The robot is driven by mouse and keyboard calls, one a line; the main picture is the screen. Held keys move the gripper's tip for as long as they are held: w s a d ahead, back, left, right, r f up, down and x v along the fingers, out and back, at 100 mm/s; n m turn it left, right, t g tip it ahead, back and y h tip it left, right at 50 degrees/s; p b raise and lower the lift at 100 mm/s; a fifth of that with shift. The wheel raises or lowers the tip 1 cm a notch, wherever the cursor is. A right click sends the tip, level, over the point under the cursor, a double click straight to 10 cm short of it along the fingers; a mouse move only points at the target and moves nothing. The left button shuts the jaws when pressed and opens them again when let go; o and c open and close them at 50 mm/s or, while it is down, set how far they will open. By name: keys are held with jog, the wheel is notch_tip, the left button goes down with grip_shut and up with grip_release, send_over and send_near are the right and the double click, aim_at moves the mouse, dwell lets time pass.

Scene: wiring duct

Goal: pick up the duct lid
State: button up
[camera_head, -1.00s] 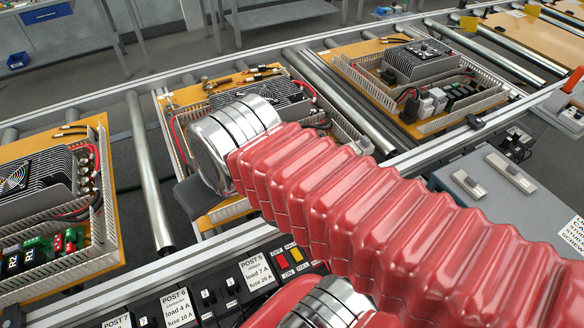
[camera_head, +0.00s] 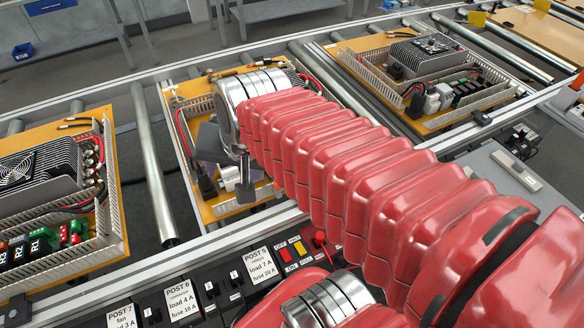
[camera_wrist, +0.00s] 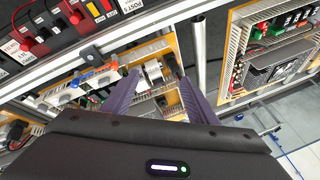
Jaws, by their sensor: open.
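My gripper (camera_head: 226,190) is over the middle mounting board (camera_head: 176,105), its jaws pointing down at it. In the wrist view the two purple fingers of my gripper (camera_wrist: 156,66) stand apart, with nothing held between them. A white and silver part (camera_wrist: 153,71) on the board shows between the fingertips; I cannot tell if they touch it. Grey slotted wiring duct (camera_head: 182,135) runs along the board's left edge. I cannot make out the duct lid for certain in either view; my arm hides much of this board and its right side.
A similar board (camera_head: 115,215) lies to the left and another (camera_head: 425,125) to the back right, both with tall parts. Bare steel rollers (camera_head: 152,165) lie between boards. A labelled control panel (camera_head: 210,290) runs along the front, with a grey box (camera_head: 480,155) right.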

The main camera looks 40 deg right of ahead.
jog(key=d+f+m, duration=0.4)
jog(key=d+m, duration=0.6)
jog(key=m, duration=0.5)
jog(key=w+d+f+m+g, duration=0.1)
jog(key=d+f+m, duration=0.2)
jog(key=d+m, duration=0.8)
jog(key=m, duration=0.4)
jog(key=shift+w+d+f+h, duration=0.15)
jog(key=shift+w+f+h, duration=0.1)
jog(key=shift+f+h, duration=0.15)
jog(key=a+x, duration=0.1)
jog(key=x, duration=0.7)
jog(key=shift+w+d+f, duration=0.15)
jog(key=shift+d+f, duration=0.1)
jog(key=shift+d, duration=0.3)
jog(key=shift+x, duration=2.65)
jog(key=shift+w, duration=0.1)
jog(key=shift+r, duration=0.1)
jog(key=shift+c, duration=0.3)
